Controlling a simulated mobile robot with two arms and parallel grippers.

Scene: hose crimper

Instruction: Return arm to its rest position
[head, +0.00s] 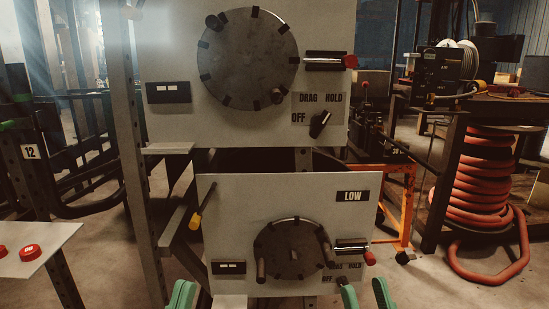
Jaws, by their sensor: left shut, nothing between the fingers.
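My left gripper (181,295) shows as green fingertips at the bottom edge, left of the lower panel. Its fingers are together with nothing visible between them. My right gripper (366,296) shows as two green fingertips at the bottom edge, near the lower panel's right corner. Its fingers are apart, with nothing seen between them. Both arms are out of view below the frame. The lower panel (230,205) carries a dark round dial (290,250) with handles and a LOW label (352,196). The upper panel (160,45) carries a larger dial (247,58).
A black DRAG/HOLD/OFF knob (320,124) and a red-tipped lever (349,61) are on the upper panel. A yellow-handled lever (195,221) sticks out left of the lower panel. A ledge with red buttons (30,253) is at left. A red hose coil (480,180) stands at right.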

